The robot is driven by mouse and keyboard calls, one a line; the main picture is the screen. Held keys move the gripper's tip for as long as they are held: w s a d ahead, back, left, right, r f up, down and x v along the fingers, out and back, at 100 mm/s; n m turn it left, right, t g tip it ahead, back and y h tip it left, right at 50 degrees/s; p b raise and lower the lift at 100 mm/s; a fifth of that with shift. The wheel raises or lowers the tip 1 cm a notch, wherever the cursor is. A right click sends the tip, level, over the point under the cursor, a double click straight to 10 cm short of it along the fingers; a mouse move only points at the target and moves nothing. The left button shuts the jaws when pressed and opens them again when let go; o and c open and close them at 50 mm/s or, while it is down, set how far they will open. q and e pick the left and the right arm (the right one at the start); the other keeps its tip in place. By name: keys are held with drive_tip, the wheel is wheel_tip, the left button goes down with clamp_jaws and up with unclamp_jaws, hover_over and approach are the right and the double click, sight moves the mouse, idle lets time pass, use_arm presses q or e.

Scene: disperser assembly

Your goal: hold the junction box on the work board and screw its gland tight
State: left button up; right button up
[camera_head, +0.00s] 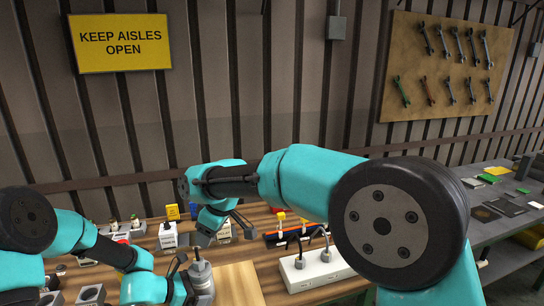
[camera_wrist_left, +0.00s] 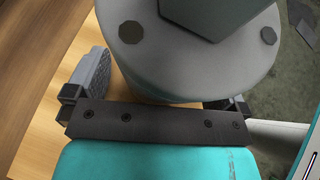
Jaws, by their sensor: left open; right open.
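The junction box (camera_head: 203,284) is a grey round body standing upright on the left of the pale wooden work board (camera_head: 240,284). The gland (camera_head: 198,256) shows as a narrower grey piece on its top. My left gripper (camera_head: 186,279) is open beside the box. In the left wrist view its fingers (camera_wrist_left: 165,92) stand on either side of the box's round lid (camera_wrist_left: 150,60), which has dark bolts and a hexagonal grey piece on top. Contact cannot be told. My right gripper (camera_head: 224,226) is open and empty, above and a little right of the gland.
A white block with grey curved cables (camera_head: 315,270) stands right of the board. Grey blocks (camera_head: 90,294) lie front left. My right arm hides much of the bench's right side.

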use_arm(q)
drive_tip(key=v, duration=1.2)
drive_tip(key=shift+s, duration=0.1)
